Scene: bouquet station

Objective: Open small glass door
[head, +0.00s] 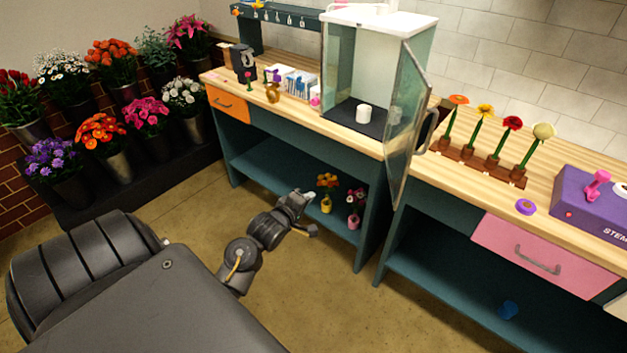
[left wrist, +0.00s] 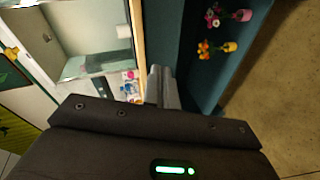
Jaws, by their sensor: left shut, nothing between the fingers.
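The small glass cabinet (head: 352,62) stands on the wooden counter, with a white top and a dark floor. Its glass door (head: 408,120) stands swung open, jutting out past the counter's front edge, with a dark handle (head: 428,130) on its right side. A small white cup (head: 363,114) sits inside. My left gripper (head: 306,197) is shut and empty, in front of the counter and below its top, to the left of the door and apart from it. Its closed fingers also show in the left wrist view (left wrist: 162,88). My right gripper is not in view.
A wooden rack (head: 478,164) with several flowers and a purple machine (head: 597,205) stand right of the door. Small potted flowers (head: 327,192) sit on the lower shelf behind my left gripper. Flower buckets line the left wall. The floor before the counter is clear.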

